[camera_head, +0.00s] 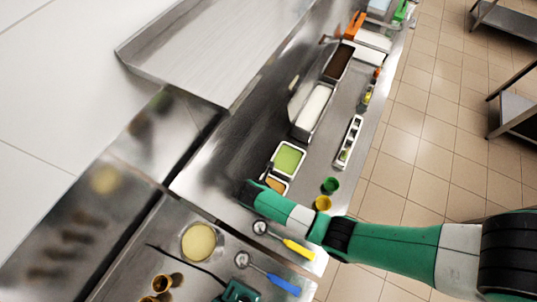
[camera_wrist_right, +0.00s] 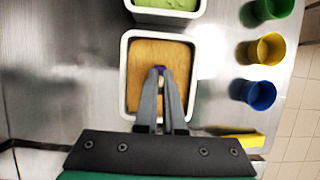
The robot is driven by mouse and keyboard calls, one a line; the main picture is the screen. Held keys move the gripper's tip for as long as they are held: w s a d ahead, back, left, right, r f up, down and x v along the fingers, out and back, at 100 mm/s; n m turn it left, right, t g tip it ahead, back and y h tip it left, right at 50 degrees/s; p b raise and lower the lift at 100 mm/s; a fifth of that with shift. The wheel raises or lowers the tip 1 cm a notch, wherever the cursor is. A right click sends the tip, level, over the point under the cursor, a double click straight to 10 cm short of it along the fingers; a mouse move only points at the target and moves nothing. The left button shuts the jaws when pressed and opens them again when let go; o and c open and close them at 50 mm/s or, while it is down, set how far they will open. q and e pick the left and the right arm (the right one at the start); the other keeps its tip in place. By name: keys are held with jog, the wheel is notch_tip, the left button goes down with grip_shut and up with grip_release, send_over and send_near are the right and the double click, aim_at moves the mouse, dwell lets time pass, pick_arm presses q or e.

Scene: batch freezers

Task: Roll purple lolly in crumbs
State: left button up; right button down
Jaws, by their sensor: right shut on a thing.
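In the right wrist view my right gripper (camera_wrist_right: 162,80) reaches over a white-rimmed tray of tan-brown crumbs (camera_wrist_right: 134,60). Its fingers are closed together on the purple lolly (camera_wrist_right: 160,69). Only a small purple part shows at the fingertips, over the crumbs; the rest is hidden, and I cannot tell whether it touches them. In the head view the crumb tray (camera_head: 278,184) is partly covered by my right arm, which comes in from the right; the lolly cannot be made out there.
A tray of green filling (camera_head: 289,159) stands just beyond the crumbs. Green (camera_wrist_right: 271,8), yellow (camera_wrist_right: 267,49) and blue (camera_wrist_right: 259,94) cups stand to the right. Yellow-handled (camera_head: 298,250) and blue-handled (camera_head: 283,284) scoops and a round cream-coloured tub (camera_head: 199,242) lie nearer. Bare steel lies left of the crumbs.

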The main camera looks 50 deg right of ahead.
jog(key=shift+d, duration=0.1)
jog(key=shift+w+d, duration=0.15)
jog(key=shift+d, duration=0.55)
jog(key=shift+a, duration=0.15)
jog(key=shift+s+a+p, duration=0.15)
jog(key=shift+a+p, duration=0.15)
jog(key=shift+a, duration=0.45)
jog(key=shift+s+a+p, duration=0.1)
jog(key=shift+a+p, duration=0.15)
jog(key=shift+a, duration=0.45)
